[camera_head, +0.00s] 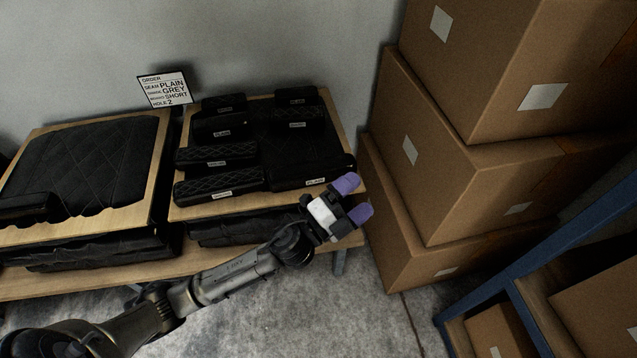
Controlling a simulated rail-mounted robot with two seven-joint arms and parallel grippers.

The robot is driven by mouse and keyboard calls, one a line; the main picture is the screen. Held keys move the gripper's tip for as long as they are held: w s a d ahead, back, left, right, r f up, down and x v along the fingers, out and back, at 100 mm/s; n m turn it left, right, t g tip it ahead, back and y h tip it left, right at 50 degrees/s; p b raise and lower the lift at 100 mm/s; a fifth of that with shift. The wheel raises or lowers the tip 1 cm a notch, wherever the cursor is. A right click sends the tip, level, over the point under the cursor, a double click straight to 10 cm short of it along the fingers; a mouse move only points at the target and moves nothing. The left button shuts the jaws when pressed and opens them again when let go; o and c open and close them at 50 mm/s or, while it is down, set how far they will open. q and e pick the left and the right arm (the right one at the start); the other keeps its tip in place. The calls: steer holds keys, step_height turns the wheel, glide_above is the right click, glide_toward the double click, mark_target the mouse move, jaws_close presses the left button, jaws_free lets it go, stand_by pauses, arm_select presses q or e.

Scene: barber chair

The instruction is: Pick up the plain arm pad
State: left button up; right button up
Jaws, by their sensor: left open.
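Several black arm pads with small white labels lie on the right wooden board. Two pads at the front left, a rear quilted pad (216,153) and a front quilted pad (219,186), have a diamond pattern. A smoother-looking pad (220,122) lies behind them, and another smooth-looking pad (297,116) is to its right. The labels are too small to read surely, so I cannot tell which is the plain arm pad. My left gripper (354,198), with purple fingertips, is open and empty near the board's front right corner, apart from the pads. My right gripper is out of view.
An order card (165,90) reading PLAIN, GREY, SHORT, HOLE 2 stands behind the boards. A large quilted cushion (85,165) lies on the left board. Stacked cardboard boxes (436,150) crowd the right side. A blue shelf frame (545,250) is at lower right.

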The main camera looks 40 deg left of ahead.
arm_select(q)
steer(key=w+d+m+g+h+b, duration=0.25)
steer(key=m+g+h, duration=0.35)
steer(key=m+h, duration=0.5)
steer(key=m+g+y+b, duration=0.7)
steer(key=m+g+y, duration=0.4)
steer(key=m+y, duration=0.3)
glide_toward(314, 167)
steer(key=shift+n+y, duration=0.3)
steer(key=shift+y, duration=0.4)
steer(key=b+x, duration=0.1)
steer(key=x, duration=0.3)
steer(key=d+b+x, duration=0.1)
steer(key=x, duration=0.2)
steer(key=shift+s+r+b, duration=0.1)
steer(key=shift+s+b, duration=0.05)
steer(key=shift+b, duration=0.2)
steer(key=b+x, duration=0.3)
steer(key=x, duration=0.2)
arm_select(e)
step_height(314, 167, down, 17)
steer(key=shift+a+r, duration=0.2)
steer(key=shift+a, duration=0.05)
arm_select(q)
steer(key=shift+c, duration=0.3)
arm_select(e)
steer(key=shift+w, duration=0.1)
